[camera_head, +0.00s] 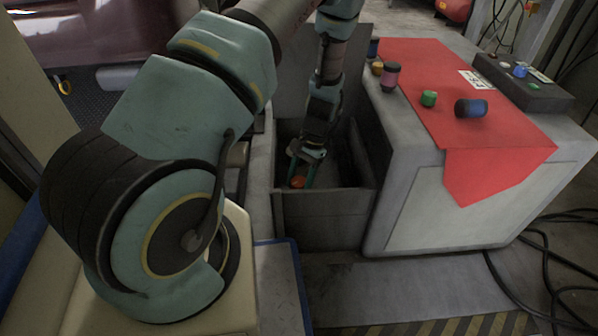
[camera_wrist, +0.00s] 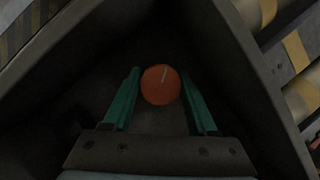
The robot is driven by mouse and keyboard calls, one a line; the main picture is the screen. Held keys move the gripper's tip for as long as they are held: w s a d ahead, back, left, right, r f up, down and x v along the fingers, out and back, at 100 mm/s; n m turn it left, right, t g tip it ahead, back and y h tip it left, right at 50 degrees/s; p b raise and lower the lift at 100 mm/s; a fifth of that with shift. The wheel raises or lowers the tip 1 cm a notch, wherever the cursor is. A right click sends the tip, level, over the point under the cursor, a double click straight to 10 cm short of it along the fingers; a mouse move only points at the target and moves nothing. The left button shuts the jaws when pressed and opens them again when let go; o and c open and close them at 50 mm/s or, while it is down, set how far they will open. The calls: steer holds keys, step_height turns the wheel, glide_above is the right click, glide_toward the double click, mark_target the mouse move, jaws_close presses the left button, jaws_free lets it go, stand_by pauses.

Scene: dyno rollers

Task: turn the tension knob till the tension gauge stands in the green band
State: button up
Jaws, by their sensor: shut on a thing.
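The round orange-red knob (camera_head: 298,182) sits low inside the dark open-topped box, left of the grey cabinet. In the wrist view the knob (camera_wrist: 161,92) shows face on, with a short pale mark near its top, tilted slightly right. My gripper (camera_head: 304,168) points down into the box and is shut on the knob. Its green fingers stand on either side of the knob in the wrist view (camera_wrist: 160,76). I cannot make out a tension gauge or a green band in either view.
The box walls (camera_head: 325,205) stand close around my gripper. A grey cabinet (camera_head: 420,215) is to the right, with a red cloth (camera_head: 480,140) and several small coloured rolls on top. Rollers (camera_wrist: 305,98) lie beyond the box wall. Black cables (camera_head: 545,265) lie on the floor at right.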

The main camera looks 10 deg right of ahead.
steer(key=shift+s+n+g+p, duration=0.1)
steer(key=shift+n+g+p, duration=0.2)
steer(key=shift+n+p, duration=0.4)
steer(key=shift+n, duration=0.3)
steer(key=o, duration=1.4)
steer(key=shift+c, duration=0.2)
steer(key=shift+h, duration=0.3)
steer(key=shift+r, duration=0.1)
steer(key=p+v, duration=0.3)
steer(key=v, duration=0.7)
steer(key=shift+d+r, duration=0.15)
steer(key=shift+r, duration=0.2)
